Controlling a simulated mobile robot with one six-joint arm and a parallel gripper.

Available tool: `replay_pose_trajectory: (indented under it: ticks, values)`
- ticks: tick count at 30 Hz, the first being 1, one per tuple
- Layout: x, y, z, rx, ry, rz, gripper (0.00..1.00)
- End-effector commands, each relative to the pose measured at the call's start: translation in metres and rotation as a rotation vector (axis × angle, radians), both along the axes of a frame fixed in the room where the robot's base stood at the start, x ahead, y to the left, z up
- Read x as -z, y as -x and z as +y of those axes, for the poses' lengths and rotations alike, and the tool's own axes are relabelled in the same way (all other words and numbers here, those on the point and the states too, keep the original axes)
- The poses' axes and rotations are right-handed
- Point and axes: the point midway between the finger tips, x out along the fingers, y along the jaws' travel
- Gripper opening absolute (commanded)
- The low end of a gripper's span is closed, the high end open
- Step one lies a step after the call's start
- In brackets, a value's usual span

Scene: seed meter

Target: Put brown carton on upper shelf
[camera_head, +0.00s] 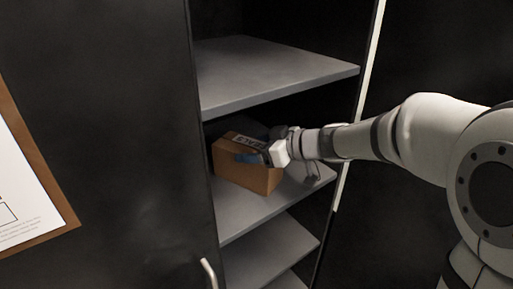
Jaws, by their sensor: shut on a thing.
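The brown carton (248,180) is inside the dark cabinet, at the level of the middle grey shelf (246,217). It has printed lettering on its top and a blue patch. My gripper (266,155) reaches in from the right and is shut on the carton's upper part. I cannot tell whether the carton's base touches the shelf. The upper shelf (271,68) is above the carton and its visible surface is bare. My gripper's fingers are small and partly hidden against the carton.
A dark door (105,150) with a metal handle (208,273) stands on the left of the opening. A lower shelf (265,255) lies below the carton. A pale cabinet edge (371,55) is on the right, behind my arm.

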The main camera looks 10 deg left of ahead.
Motion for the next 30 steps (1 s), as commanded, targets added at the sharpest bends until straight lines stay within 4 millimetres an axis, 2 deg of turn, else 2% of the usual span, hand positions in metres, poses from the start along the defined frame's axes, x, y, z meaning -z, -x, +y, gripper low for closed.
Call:
replay_pose_trajectory:
  ticks: [8, 9, 16, 26, 30]
  values:
    - [0.002, 0.000, 0.000, 0.001, -0.002, 0.000, 0.07]
    - [0.003, 0.000, -0.001, 0.002, 0.000, 0.001, 0.77]
    - [0.003, 0.000, -0.001, 0.001, 0.000, 0.001, 0.95]
    - [-0.002, 0.000, -0.002, 0.003, -0.001, -0.001, 0.96]
    - [-0.010, 0.005, -0.021, 0.006, -0.001, -0.002, 0.96]
